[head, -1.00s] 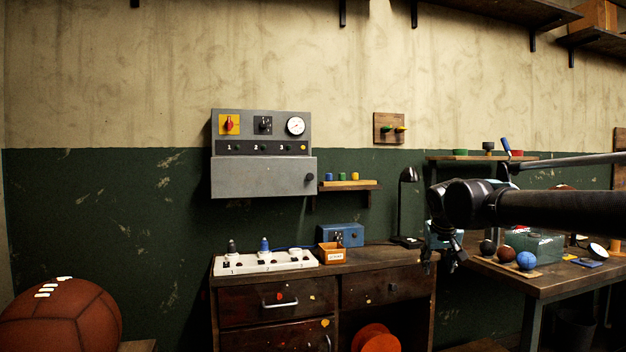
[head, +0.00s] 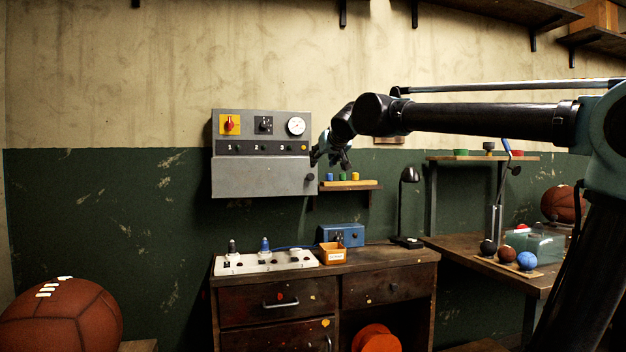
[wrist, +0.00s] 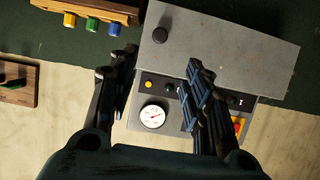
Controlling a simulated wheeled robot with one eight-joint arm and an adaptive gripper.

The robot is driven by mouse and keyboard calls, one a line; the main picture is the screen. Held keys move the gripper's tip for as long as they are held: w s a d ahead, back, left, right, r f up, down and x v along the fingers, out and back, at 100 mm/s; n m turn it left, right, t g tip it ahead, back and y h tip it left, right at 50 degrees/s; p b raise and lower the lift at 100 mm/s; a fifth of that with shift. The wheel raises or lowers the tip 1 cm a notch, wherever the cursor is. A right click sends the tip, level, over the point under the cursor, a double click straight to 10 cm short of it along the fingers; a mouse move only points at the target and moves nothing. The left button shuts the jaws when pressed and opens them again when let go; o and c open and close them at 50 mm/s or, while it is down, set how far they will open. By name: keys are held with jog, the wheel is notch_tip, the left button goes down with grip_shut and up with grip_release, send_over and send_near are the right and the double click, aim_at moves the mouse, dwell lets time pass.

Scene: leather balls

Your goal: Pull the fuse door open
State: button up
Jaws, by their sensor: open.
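The grey fuse door (head: 258,177) is the lower front of the grey wall box and looks closed. Its dark round knob (head: 309,177) sits near the door's right edge. My gripper (head: 330,160) is just right of the box, near the knob's height or slightly above. In the wrist view my gripper (wrist: 158,68) is open and empty, its two fingers apart. The fuse door (wrist: 225,55) shows there beyond the fingertips, and the knob (wrist: 160,35) lies ahead between the fingers' lines, apart from them.
The box's upper panel has a red-yellow switch (head: 229,124) and a gauge (head: 296,126). A small shelf (head: 350,185) with coloured fuses is right below my gripper. A cabinet (head: 390,262) with a white strip (head: 262,262) stands below. A lamp (head: 408,200) stands at right.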

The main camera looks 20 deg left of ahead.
aim_at(311, 176)
jog(key=x, duration=1.6)
jog(key=shift+w+f, duration=0.2)
jog(key=shift+f, duration=0.1)
jog(key=shift+c, duration=0.5)
grip_shut()
